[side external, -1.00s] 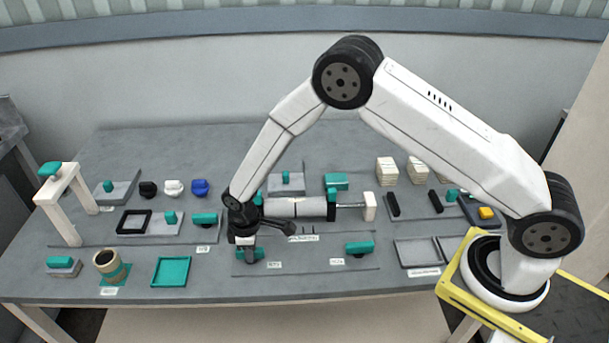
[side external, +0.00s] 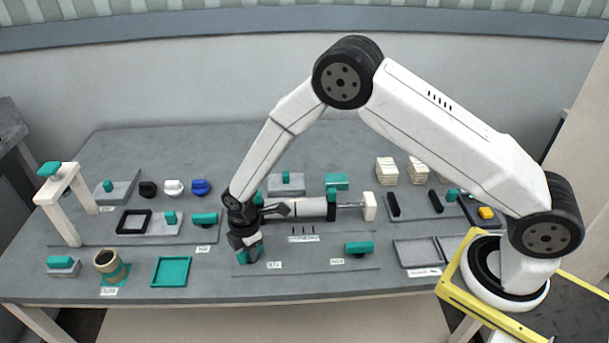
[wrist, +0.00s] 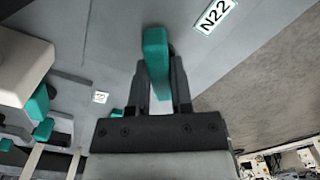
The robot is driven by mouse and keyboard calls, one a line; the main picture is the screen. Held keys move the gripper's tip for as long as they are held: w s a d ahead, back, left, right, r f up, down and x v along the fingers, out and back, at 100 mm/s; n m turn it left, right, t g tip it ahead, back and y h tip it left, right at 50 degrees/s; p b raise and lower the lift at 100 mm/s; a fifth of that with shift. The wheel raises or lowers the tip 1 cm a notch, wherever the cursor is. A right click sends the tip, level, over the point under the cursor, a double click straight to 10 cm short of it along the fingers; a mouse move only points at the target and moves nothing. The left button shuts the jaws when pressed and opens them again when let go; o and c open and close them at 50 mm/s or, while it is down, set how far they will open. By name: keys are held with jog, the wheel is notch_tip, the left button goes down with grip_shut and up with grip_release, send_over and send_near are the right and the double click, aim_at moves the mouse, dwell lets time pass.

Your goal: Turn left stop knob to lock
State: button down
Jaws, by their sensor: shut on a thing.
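The left stop knob is a teal bar-shaped handle (side external: 251,256), at the front of the low grey plate (side external: 300,268) near the table's middle. In the wrist view the same teal knob (wrist: 155,42) stands between the two dark fingers. My gripper (side external: 246,247) points down and is shut on this knob, a finger on each side. The fingers and wrist hide part of the knob in the side view. A second teal knob (side external: 359,248) sits to the right on the same plate, with its bar lying roughly left to right.
Behind my gripper lies a pale horizontal roll (side external: 310,209) with a shaft and a white end block (side external: 369,206). A teal square frame (side external: 171,271) and a kraft roll (side external: 107,263) stand to the left. A white label (wrist: 215,16) lies beside the held knob.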

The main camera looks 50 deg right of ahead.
jog(key=n, duration=0.5)
jog(key=shift+n, duration=2.5)
jog(key=c, duration=0.5)
grip_release()
jog(key=shift+r, duration=0.2)
jog(key=shift+r, duration=3.75)
